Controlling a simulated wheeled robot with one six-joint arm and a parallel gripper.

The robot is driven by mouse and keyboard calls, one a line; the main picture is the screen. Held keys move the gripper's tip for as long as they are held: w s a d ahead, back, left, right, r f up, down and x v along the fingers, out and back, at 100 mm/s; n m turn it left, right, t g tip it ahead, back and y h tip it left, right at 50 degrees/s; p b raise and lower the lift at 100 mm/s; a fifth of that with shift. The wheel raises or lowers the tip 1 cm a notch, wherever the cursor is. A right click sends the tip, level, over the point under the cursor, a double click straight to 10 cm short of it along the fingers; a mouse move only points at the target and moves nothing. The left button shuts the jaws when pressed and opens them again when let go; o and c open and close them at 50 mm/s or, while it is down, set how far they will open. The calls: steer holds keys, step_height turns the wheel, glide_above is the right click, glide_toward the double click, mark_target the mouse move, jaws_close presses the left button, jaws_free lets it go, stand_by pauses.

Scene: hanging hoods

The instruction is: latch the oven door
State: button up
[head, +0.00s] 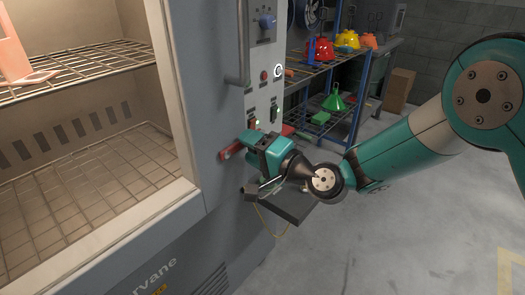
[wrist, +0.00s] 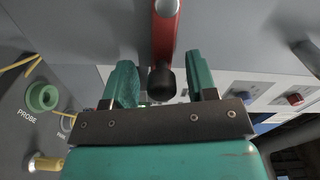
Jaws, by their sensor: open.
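The oven door (head: 190,100) is a grey frame around a large window, with a vertical bar handle (head: 238,45). It looks flush with the oven front, though I cannot tell if it is fully shut. A red latch lever (head: 230,151) sits at the door's right edge; its other end is hidden behind my gripper (head: 252,143). In the wrist view the red lever (wrist: 165,35) ends in a black knob (wrist: 162,84). My gripper is open, with one teal finger on each side of the knob. Gaps show on both sides, so it is not gripped.
A control panel (head: 263,55) with a blue knob, red button and switches is just above my gripper. The wrist view shows a green-ringed probe port (wrist: 42,97) and yellow cable at left. A blue shelf rack (head: 357,95) stands behind; the floor at right is clear.

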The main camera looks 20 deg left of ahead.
steer(key=b+v, duration=0.8)
steer(key=v, duration=0.9)
steer(key=shift+d, duration=0.25)
steer(key=shift+s+r, duration=0.1)
steer(key=shift+r, duration=0.05)
